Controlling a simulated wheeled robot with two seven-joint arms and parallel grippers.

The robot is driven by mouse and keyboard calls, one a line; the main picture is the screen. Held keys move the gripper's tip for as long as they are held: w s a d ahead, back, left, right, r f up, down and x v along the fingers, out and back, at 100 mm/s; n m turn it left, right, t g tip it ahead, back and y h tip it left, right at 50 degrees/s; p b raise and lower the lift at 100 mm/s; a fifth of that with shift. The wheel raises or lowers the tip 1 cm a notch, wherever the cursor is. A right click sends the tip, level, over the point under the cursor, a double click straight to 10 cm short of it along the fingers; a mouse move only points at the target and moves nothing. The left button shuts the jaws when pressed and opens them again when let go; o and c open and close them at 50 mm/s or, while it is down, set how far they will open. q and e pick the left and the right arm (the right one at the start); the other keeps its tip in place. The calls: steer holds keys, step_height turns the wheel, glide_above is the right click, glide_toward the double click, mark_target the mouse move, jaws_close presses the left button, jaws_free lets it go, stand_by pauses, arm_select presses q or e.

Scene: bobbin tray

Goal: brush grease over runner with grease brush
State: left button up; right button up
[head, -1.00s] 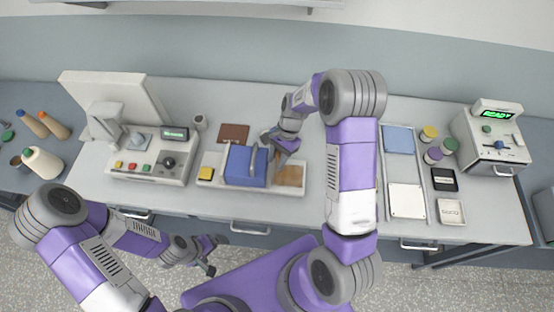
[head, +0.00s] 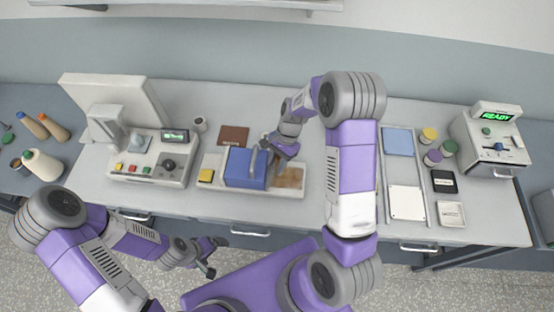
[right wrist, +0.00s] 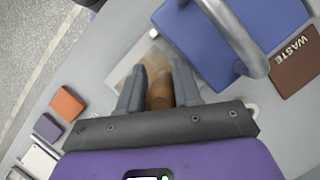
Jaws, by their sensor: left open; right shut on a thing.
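My right gripper (head: 278,152) is over the right part of a pale tray (head: 217,188), beside a blue block with a grey handle (head: 243,168). In the right wrist view the gripper (right wrist: 158,92) is shut on a brown thing (right wrist: 159,93), which looks like the grease brush. Its lower end points at a pale, blurred patch (right wrist: 137,62). In the head view a brown patch (head: 290,178) lies right of the blue block. I cannot tell the runner apart clearly, nor whether the brush touches it. My left gripper (head: 209,271) is open and empty, in front of the bench.
A yellow block (head: 206,175) sits at the tray's left end. A brown WASTE mat (head: 233,136) lies behind it. A control box (head: 150,165) stands left. A long tray with blue and white plates (head: 407,202), several jars and a READY machine (head: 492,140) stand right.

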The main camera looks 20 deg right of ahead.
steer(key=shift+s+a, duration=0.5)
steer(key=shift+s, duration=0.35)
steer(key=shift+s+a, duration=0.5)
steer(key=shift+s, duration=0.35)
steer(key=shift+r, duration=0.1)
step_height(320, 180, up, 4)
steer(key=p, duration=0.4)
steer(key=shift+r, duration=0.2)
steer(key=shift+w, duration=0.1)
